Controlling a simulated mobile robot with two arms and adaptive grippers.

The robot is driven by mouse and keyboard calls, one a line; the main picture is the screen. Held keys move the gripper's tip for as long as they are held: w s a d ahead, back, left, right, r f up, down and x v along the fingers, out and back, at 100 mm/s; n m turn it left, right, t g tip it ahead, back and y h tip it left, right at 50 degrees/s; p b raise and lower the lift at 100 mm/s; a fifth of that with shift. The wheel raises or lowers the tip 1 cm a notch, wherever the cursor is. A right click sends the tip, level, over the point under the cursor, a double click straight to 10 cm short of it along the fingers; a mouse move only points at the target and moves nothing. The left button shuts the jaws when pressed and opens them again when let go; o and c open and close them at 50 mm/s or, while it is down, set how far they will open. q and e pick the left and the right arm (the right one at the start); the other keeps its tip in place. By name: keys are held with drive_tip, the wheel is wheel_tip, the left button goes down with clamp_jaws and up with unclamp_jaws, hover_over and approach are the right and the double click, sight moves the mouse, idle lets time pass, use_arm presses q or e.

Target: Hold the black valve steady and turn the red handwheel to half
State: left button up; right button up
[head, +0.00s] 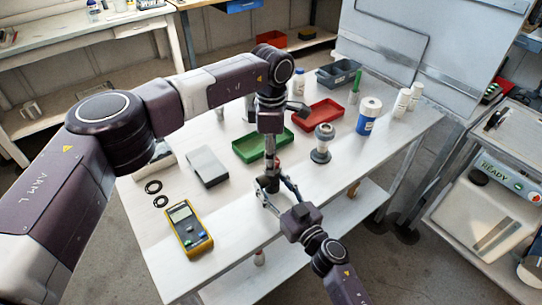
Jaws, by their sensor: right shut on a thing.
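The black valve (268,184) stands near the front edge of the white table, partly covered by my grippers. My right gripper (273,192) comes from the lower right and is shut on the valve, with its fingers along the valve's sides. A small bit of red, which looks like the red handwheel (277,161), shows just above the valve; most of it is hidden. My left gripper (270,160) points down from above at the handwheel. Its fingers are small and overlap the wheel, so I cannot tell whether they are open or touching it.
A green tray (248,154), a grey box (207,166) and a grey-white cylinder (322,143) stand close by. A yellow meter (187,226) and black rings (153,187) lie to the left. A red tray (325,113) and a blue-banded jar (368,118) are farther back. The table's front right is clear.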

drive_tip(key=shift+a, duration=0.1)
use_arm(q)
wheel_tip(320, 180, up, 12)
idle(0.5)
use_arm(e)
drive_tip(key=o, duration=1.4)
drive_tip(key=shift+o, duration=0.2)
drive_tip(key=shift+s, duration=0.1)
